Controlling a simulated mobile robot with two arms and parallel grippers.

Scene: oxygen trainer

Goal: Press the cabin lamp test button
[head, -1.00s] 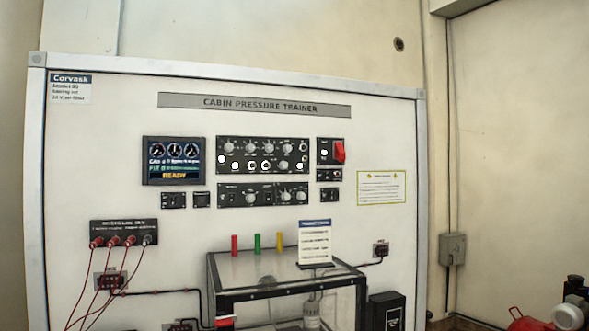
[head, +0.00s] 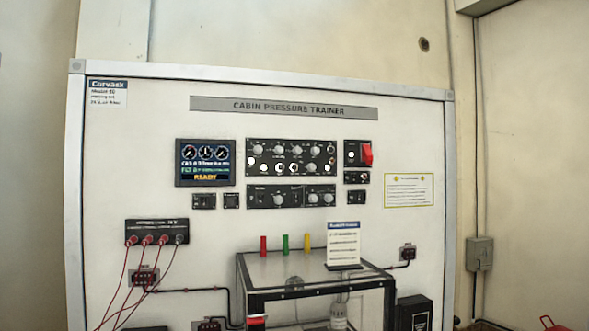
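The cabin pressure trainer board (head: 410,125) stands upright ahead of me. Its main control panel (head: 292,158) carries several knobs and white round buttons, with a second black panel (head: 291,196) below. A small panel with a red guarded switch (head: 366,154) is to the right, with smaller modules (head: 356,177) under it. The display (head: 205,162) at left reads READY. The labels are too small to read, so I cannot tell which control is the cabin lamp test button. Neither of my grippers is in view.
A clear box with a black frame (head: 315,291) stands in front of the board's lower part. Red, green and yellow pegs (head: 286,244) and a white card (head: 343,243) are at its top. Red cables (head: 126,280) hang at left. The space before the upper panels looks clear.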

